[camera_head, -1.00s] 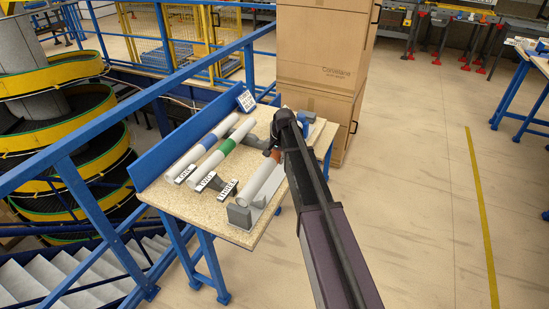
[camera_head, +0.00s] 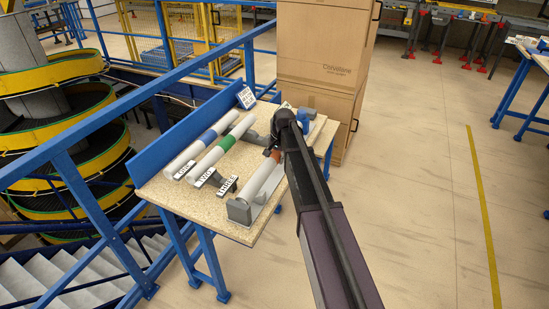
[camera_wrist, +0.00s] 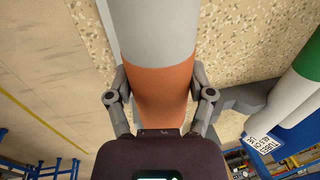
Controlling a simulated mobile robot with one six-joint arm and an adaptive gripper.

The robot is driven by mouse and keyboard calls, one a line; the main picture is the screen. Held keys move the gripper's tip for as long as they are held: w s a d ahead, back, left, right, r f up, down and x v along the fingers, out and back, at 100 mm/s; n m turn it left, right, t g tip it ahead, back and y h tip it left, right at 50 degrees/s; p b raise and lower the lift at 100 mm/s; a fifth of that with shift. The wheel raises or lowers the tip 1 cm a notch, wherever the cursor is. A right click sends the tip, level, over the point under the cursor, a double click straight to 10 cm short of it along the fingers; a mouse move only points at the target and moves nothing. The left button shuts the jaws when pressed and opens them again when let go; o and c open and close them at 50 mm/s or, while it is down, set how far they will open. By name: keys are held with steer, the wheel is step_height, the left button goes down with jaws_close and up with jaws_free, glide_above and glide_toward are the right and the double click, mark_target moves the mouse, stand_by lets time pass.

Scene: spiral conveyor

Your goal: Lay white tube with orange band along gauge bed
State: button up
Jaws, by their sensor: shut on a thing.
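The white tube (camera_head: 264,182) has an orange band (camera_head: 275,153) and lies lengthwise over the gauge bed, whose grey end block (camera_head: 239,211) shows at the table's near edge. My gripper (camera_head: 276,147) is shut on the tube at the orange band. In the wrist view, my gripper's fingers (camera_wrist: 160,95) sit on both sides of the orange band (camera_wrist: 160,84), and the white part (camera_wrist: 155,32) runs to the top edge. A thin pale strip of the bed (camera_wrist: 105,18) shows beside the tube. Whether the tube touches the bed is unclear; my arm hides its far end.
A blue-banded tube (camera_head: 207,136) and a green-banded tube (camera_head: 223,144) lie to the left in grey cradles. Labels ONE, TWO and THREE (camera_head: 226,187) stand at the near ends. A blue rail (camera_head: 190,140) borders the table's left. Cardboard boxes (camera_head: 318,90) stand behind.

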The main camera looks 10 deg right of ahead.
steer(key=shift+f+b, duration=0.7)
steer(key=shift+b, duration=0.05)
stand_by(0.3)
steer(key=o, duration=1.2)
steer(key=shift+r, duration=0.15)
step_height(320, 180, up, 9)
steer(key=p, duration=0.9)
